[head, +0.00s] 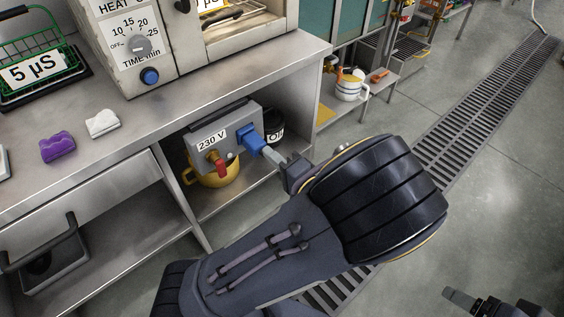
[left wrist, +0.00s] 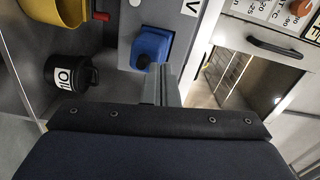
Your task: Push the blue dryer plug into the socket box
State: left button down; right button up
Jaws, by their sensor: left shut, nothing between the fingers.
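The grey socket box (head: 232,133), labelled 230 V, is mounted under the bench top. The blue dryer plug (head: 250,137) sits at the box's right-hand face; how deep it is in cannot be told. In the left wrist view the plug (left wrist: 151,46) shows a dark round end against the grey box (left wrist: 184,22). My left gripper (head: 270,154) is shut and empty, its fingertips right at the plug's outer end; contact is not clear. Its fingers (left wrist: 163,78) also show beside the plug in the left wrist view. Part of my right gripper (head: 460,299) shows at bottom right.
A yellow pot (head: 213,176) and a black labelled canister (head: 274,124) stand on the shelf below and behind. The bench edge (head: 250,89) overhangs them. The floor to the right is open, with a drain grate (head: 470,122).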

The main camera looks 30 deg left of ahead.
pick_arm(q)
jog(key=shift+w+a, duration=0.15)
jog(key=shift+a, duration=0.25)
jog(key=shift+w+a, duration=0.15)
jog(key=shift+a, duration=0.2)
dwell(0.3)
jog(key=shift+d, duration=0.1)
jog(key=shift+s+d, duration=0.2)
jog(key=shift+d, duration=0.35)
jog(key=p+v, duration=0.1)
jog(key=v, duration=0.8)
